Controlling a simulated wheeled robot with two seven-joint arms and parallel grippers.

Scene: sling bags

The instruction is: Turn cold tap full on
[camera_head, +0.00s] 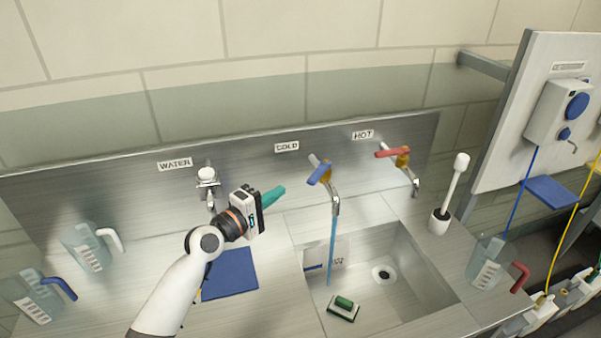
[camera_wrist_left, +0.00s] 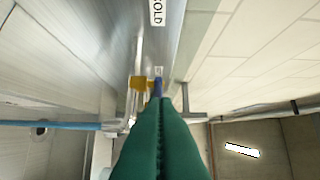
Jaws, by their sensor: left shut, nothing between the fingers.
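The cold tap (camera_head: 325,169) is on the steel back panel under the COLD label (camera_head: 287,146). A blue stream of water (camera_head: 332,245) runs from the spout into the sink. My left gripper (camera_head: 281,191), with green fingers, is shut and empty, left of the blue lever and apart from it in the head view. My right gripper is not in view.
The hot tap (camera_head: 402,160) with its red lever is to the right, the WATER tap (camera_head: 207,178) to the left. The sink (camera_head: 430,270) holds a green-and-white sponge (camera_head: 343,307). A brush in its holder (camera_head: 440,222) and jugs (camera_head: 88,246) stand on the counter.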

